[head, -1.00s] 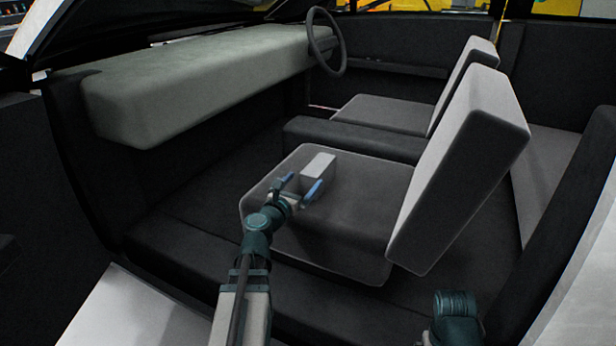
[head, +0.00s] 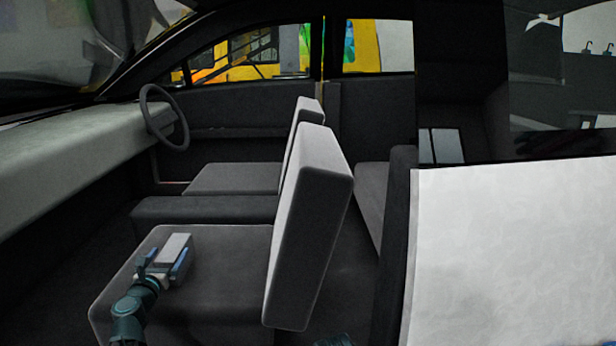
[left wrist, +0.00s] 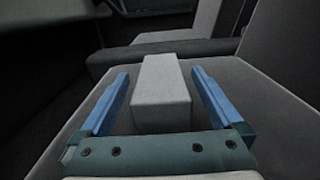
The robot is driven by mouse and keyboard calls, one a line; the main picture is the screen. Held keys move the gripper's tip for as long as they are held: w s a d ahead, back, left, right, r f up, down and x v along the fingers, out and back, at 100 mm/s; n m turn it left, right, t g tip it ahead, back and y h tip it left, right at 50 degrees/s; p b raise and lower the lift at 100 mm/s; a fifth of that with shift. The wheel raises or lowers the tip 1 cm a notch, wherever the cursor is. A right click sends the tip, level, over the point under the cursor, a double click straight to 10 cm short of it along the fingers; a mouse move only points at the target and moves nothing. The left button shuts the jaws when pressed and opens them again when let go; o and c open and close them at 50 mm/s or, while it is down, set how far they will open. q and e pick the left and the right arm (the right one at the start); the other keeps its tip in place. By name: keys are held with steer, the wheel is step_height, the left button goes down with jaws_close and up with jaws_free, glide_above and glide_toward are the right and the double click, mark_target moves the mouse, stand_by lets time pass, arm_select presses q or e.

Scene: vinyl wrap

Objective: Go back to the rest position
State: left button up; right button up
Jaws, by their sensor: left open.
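My left gripper (head: 167,260) is open over the near seat (head: 226,275), reaching in from the lower left in the head view. A small pale grey box (head: 176,244) is on that seat. In the left wrist view the box (left wrist: 161,92) stands between the two blue fingers of the left gripper (left wrist: 160,78), with a gap on each side, so the fingers do not grip it. Only a sliver of a teal part shows at the bottom edge of the head view, and my right gripper is not visible.
The near seat's backrest (head: 310,225) rises right of the gripper. A dark console (head: 205,209) lies behind the near seat, with the far seat (head: 235,178) beyond. The dashboard (head: 70,160) and steering wheel (head: 165,118) are at left. A white body panel (head: 510,255) fills the lower right.

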mark_target(173, 247)
arm_select(q)
steer(key=w, duration=0.4)
steer(key=shift+w+a, duration=0.1)
steer(key=shift+w, duration=0.15)
steer(key=shift+f, duration=0.25)
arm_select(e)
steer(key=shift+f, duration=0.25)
arm_select(q)
steer(key=shift+s+r, duration=0.1)
steer(key=shift+r, duration=0.2)
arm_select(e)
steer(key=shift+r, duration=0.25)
